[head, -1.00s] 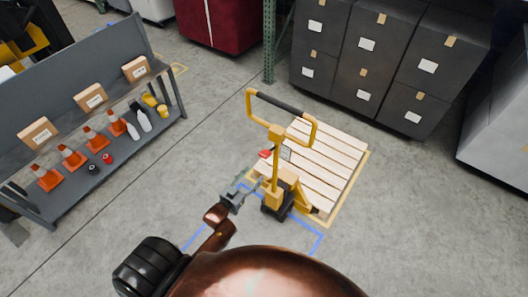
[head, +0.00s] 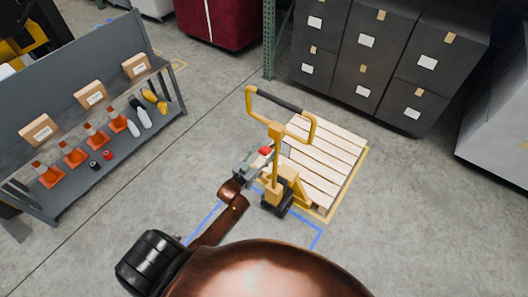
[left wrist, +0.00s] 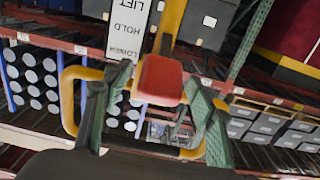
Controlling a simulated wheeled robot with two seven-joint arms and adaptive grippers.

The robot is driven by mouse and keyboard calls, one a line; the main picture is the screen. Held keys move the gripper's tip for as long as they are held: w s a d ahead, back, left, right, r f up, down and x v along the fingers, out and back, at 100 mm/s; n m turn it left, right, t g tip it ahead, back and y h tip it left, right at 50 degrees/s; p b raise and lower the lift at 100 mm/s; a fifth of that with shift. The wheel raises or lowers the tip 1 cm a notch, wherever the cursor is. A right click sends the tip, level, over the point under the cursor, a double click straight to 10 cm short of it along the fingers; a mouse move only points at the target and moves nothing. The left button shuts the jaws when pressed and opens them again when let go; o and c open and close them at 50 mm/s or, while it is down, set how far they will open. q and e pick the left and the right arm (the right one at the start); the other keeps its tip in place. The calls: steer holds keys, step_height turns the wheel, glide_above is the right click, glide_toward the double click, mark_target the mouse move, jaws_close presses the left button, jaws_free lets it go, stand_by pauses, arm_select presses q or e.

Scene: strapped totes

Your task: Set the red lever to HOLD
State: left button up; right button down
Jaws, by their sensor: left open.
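The yellow pallet jack (head: 275,160) stands upright with its looped handle on top. Its red lever (head: 265,150) sticks out left of the mast. In the left wrist view the red lever (left wrist: 160,80) lies between my open fingers, with gaps on both sides. A white label plate (left wrist: 128,25) beside it reads LIFT, HOLD and LOWER, turned over in this view. The red end shows closest to LOWER; its exact setting is unclear. My left gripper (head: 255,160) is open right at the lever; it also shows in the left wrist view (left wrist: 158,92). My right gripper is out of view.
A wooden pallet (head: 325,150) sits on the jack's far side, inside yellow floor lines. A grey shelf (head: 100,160) with cones, bottles and boxes stands left. Black stacked totes (head: 365,60) stand behind. Floor between shelf and jack is clear.

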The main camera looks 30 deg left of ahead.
arm_select(q)
jaws_close()
stand_by(0.6)
